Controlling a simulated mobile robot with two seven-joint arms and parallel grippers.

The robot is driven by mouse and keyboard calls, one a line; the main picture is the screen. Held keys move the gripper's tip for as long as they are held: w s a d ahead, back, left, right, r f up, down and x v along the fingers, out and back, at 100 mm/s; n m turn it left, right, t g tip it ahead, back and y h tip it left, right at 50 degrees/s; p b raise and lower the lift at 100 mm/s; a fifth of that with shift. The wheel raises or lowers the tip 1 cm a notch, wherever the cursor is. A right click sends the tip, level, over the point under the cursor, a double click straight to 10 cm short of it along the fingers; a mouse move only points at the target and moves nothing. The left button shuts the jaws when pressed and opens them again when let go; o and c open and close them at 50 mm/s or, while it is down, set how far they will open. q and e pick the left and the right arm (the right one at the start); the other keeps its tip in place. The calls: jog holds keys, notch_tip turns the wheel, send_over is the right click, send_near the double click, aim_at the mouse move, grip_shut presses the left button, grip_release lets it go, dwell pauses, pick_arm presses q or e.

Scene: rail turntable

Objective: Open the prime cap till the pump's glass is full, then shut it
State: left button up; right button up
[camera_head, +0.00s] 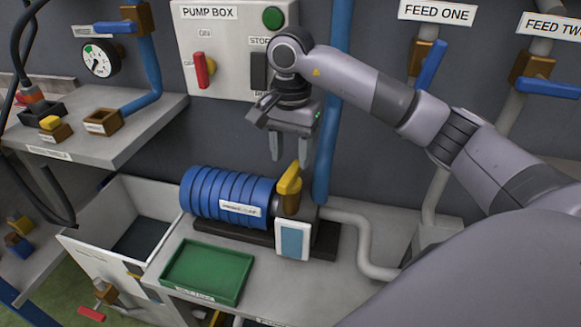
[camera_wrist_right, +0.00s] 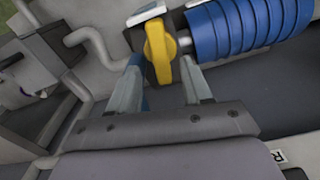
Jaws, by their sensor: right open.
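The yellow prime cap (camera_head: 290,178) stands on top of the brown fitting at the right end of the blue ribbed pump (camera_head: 225,194). The pump's glass (camera_head: 293,240) is a pale blue pane in a white frame below the cap; I cannot tell its fill level. My right gripper (camera_head: 289,156) points down just above the cap, open and empty. In the right wrist view the cap (camera_wrist_right: 159,50) appears between the spread fingertips (camera_wrist_right: 161,64), with no clear contact. My left gripper is not in view.
A green tray (camera_head: 207,271) lies on the bench in front of the pump. A blue upright pipe (camera_head: 332,120) stands close beside my right gripper. The pump box (camera_head: 225,50) with red lever is on the wall behind. An open drawer (camera_head: 115,222) is at left.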

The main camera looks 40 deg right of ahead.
aim_at(291, 171)
jog(key=shift+f, duration=2.15)
grip_shut()
